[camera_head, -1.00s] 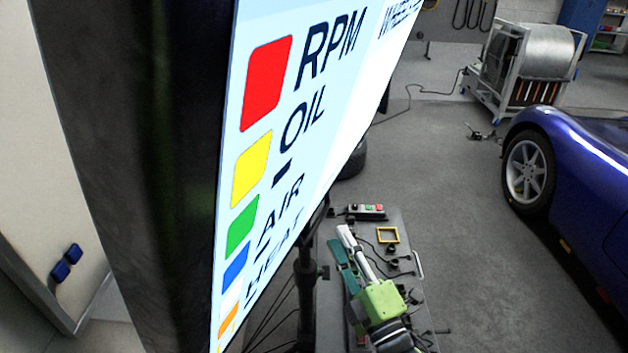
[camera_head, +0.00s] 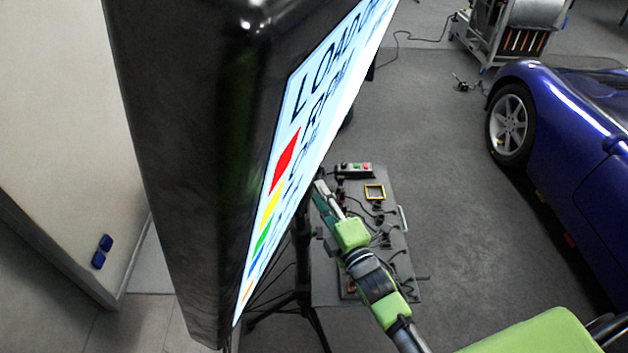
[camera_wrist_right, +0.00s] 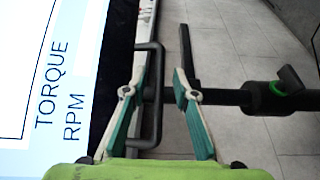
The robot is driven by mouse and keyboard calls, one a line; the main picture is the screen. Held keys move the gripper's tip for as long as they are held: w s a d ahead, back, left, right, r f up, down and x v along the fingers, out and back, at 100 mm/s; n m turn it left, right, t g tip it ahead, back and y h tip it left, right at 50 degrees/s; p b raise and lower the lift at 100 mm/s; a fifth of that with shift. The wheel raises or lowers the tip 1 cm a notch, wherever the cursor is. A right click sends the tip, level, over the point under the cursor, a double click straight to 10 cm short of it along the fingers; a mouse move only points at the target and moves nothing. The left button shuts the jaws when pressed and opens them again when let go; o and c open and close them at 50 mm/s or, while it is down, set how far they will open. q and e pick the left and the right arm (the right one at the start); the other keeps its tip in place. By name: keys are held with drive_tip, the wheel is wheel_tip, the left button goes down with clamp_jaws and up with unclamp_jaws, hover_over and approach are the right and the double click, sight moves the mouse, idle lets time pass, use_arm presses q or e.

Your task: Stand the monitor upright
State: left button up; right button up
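The monitor (camera_head: 180,160) fills the left of the head view, with its dark casing side towards me and its lit screen (camera_head: 300,150) seen at a steep angle. In the right wrist view its screen (camera_wrist_right: 50,75) is at the left, with the lettering turned sideways. A black loop handle (camera_wrist_right: 158,95) juts from the monitor's edge. My right gripper (camera_head: 321,190) is low beside the monitor's stand (camera_head: 301,250). In the wrist view its fingers (camera_wrist_right: 165,62) are apart, with the handle between them in the picture; contact is unclear. My left gripper is out of view.
A grey table (camera_head: 385,275) with a button box (camera_head: 355,170) and a yellow frame (camera_head: 374,192) stands beyond my right gripper. A blue car (camera_head: 560,130) is at the right. In the wrist view a black bar with a green-ringed knob (camera_wrist_right: 285,90) runs right. Grey floor lies between.

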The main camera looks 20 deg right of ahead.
drive_tip(key=shift+w+a+r+p, duration=0.1)
drive_tip(key=shift+w+a+p, duration=0.05)
drive_tip(key=shift+w, duration=0.95)
drive_tip(key=shift+w+a+p, duration=0.1)
drive_tip(key=shift+w+p, duration=0.05)
drive_tip(key=shift+w, duration=0.95)
drive_tip(key=shift+c, duration=0.2)
clamp_jaws()
drive_tip(key=s+d+p, duration=0.1)
drive_tip(key=s+d, duration=0.4)
drive_tip(key=d, duration=0.1)
drive_tip(key=shift+s+d+p, duration=0.2)
drive_tip(key=shift+d+p, duration=0.1)
drive_tip(key=shift+d, duration=0.05)
drive_tip(key=shift+o, duration=0.2)
unclamp_jaws()
drive_tip(key=shift+w, duration=0.1)
